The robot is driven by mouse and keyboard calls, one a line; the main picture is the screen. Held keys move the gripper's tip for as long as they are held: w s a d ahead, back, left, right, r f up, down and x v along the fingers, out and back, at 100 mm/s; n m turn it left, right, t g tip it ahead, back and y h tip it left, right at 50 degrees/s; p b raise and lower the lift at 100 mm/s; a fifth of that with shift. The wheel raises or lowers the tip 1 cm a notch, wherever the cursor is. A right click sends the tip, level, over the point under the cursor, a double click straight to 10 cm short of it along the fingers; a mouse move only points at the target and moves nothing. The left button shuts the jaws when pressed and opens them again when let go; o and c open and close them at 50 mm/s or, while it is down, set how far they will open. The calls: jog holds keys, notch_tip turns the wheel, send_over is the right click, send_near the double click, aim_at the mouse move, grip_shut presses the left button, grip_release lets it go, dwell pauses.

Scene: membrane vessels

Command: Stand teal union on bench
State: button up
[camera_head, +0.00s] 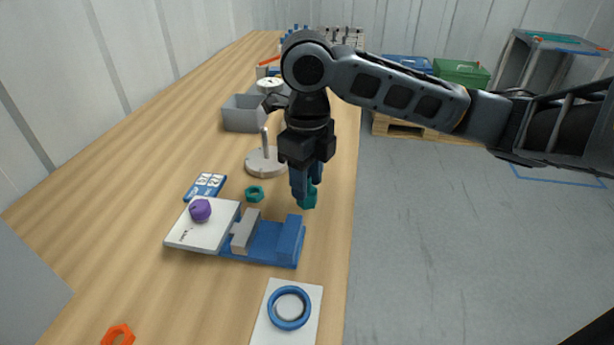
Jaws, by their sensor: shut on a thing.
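The teal union (309,198) is between the fingers of my gripper (306,190), at the right part of the wooden bench (180,125). My gripper points down and is shut on the union. The fingers hide part of the union. It is close above the bench or touching it; I cannot tell which. A separate teal hex ring (254,193) lies flat on the bench to the left of my gripper.
In front are a blue vise-like fixture (262,243), a white plate (180,236) with a purple knob (200,210), and a blue ring (289,308) on a white card. A round stand with a post (265,160) and a grey bin (241,113) are behind. An orange ring (117,335) lies front left.

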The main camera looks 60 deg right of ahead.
jog(key=shift+f, duration=0.1)
jog(key=shift+f, duration=0.1)
jog(key=o, duration=1.1)
notch_tip(320, 180, up, 12)
jog(key=shift+r+p, duration=0.25)
jog(key=shift+p, duration=0.15)
